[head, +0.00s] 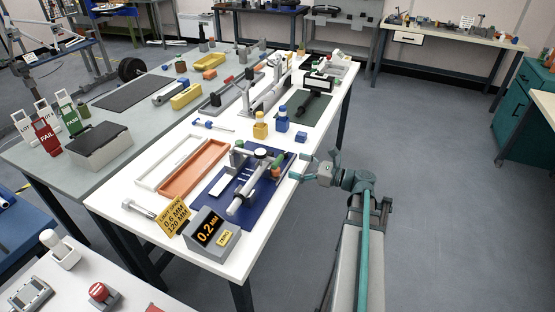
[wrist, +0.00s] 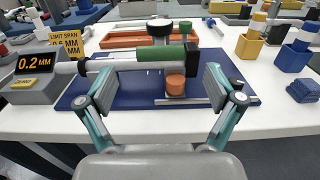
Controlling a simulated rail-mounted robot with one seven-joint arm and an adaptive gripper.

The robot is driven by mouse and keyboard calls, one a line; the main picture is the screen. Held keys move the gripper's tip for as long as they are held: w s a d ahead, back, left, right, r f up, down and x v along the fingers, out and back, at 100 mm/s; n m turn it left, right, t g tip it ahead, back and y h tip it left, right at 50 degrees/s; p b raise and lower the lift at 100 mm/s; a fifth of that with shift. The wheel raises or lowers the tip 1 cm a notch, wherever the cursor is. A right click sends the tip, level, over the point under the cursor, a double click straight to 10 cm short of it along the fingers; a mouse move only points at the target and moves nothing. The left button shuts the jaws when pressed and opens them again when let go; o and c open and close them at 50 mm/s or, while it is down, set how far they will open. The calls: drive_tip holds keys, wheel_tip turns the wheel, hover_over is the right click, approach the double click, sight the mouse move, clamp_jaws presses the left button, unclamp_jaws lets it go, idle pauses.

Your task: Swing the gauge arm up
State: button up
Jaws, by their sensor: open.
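The gauge arm seems to be the pale bar with a green sleeve (wrist: 160,52), lying level across a blue plate (wrist: 125,97) in the wrist view. A black-topped round part (wrist: 160,27) stands behind it, and an orange cylinder (wrist: 175,83) sits below the sleeve's right part. In the head view the fixture (head: 245,193) rests on the blue plate (head: 217,205). My gripper (head: 301,168) is at the plate's right side, by the table edge. In the wrist view my gripper (wrist: 158,80) is open and empty, its fingers apart on either side, in front of the sleeve.
A grey display (head: 210,235) reading 0.2 MM and a yellow limit sign (head: 174,217) stand left of the plate. An orange tray (head: 194,166) lies behind it. Yellow (head: 261,127) and blue (head: 282,123) containers stand farther back.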

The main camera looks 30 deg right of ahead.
sight(280, 161)
drive_tip(key=p+x, duration=0.1)
drive_tip(key=x, duration=0.6)
drive_tip(key=shift+w+a, duration=0.15)
drive_tip(key=shift+w, duration=0.05)
drive_tip(key=c, duration=1.7)
drive_tip(key=shift+r+p, duration=0.15)
drive_tip(key=shift+p, duration=0.15)
